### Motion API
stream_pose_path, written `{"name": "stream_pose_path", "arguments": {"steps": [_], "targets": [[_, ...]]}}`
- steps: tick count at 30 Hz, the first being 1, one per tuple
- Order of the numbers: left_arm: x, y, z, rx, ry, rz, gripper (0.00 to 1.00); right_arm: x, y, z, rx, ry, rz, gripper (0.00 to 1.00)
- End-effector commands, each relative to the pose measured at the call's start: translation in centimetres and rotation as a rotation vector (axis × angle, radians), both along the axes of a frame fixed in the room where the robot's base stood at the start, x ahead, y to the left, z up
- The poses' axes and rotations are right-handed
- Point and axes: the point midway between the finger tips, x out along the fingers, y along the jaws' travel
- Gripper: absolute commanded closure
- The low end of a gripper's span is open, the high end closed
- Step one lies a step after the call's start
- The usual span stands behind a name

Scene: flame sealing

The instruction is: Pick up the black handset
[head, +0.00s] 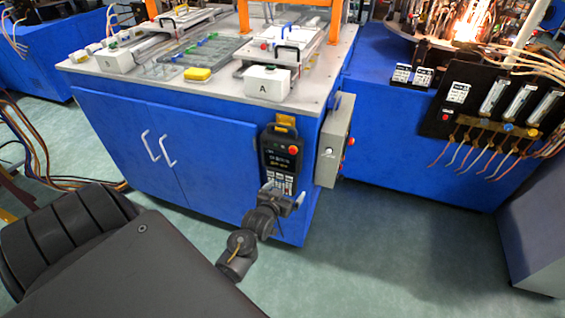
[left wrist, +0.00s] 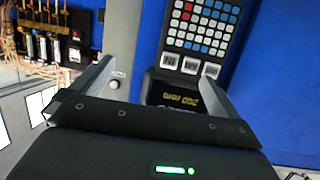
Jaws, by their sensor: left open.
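The black handset (head: 281,152) hangs upright on the blue cabinet's front, near its right corner. It has a small screen, a keypad and a red button. My left gripper (head: 283,194) is open in front of the handset's lower end, with its fingers spread and nothing held. In the left wrist view the handset (left wrist: 205,24) appears upside down, its keypad at the top. The left gripper (left wrist: 160,66) shows there with one finger overlapping the handset and the other to its left. Contact cannot be told. My right gripper is not in view.
The blue cabinet (head: 205,132) carries a worktop with trays and a white box marked A (head: 267,83). A grey control box (head: 335,140) juts from its right side, near the handset. Another blue bench (head: 390,150) stands at right. The green floor between is clear.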

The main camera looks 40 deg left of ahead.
Motion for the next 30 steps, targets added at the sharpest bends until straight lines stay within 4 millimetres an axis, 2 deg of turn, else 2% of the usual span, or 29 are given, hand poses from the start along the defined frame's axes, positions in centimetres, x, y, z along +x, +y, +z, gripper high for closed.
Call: {"name": "stream_pose_path", "arguments": {"steps": [1, 3, 6, 9, 12, 16, 24, 30], "targets": [[0.3, 1.4, 4.8, 0.019, -0.086, 0.029, 0.00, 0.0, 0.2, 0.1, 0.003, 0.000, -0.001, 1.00], [-0.1, 2.8, 9.8, 0.044, -0.171, 0.061, 0.00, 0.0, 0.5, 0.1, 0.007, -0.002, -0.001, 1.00], [-1.1, 3.9, 14.8, 0.074, -0.254, 0.088, 0.00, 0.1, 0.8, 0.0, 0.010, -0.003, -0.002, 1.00], [-1.7, 4.2, 17.5, 0.093, -0.297, 0.096, 0.00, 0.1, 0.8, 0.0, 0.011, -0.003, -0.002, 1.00], [-1.9, 4.0, 18.5, 0.096, -0.308, 0.092, 0.00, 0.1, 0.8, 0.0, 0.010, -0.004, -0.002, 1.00], [-1.5, 4.1, 18.2, 0.091, -0.298, 0.092, 0.00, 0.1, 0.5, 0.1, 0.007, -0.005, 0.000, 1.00], [2.2, 5.5, 18.2, 0.091, -0.299, 0.091, 0.00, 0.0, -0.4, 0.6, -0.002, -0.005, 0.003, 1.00], [3.5, 5.9, 18.1, 0.091, -0.298, 0.091, 0.00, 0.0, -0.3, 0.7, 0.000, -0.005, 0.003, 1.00]]}}
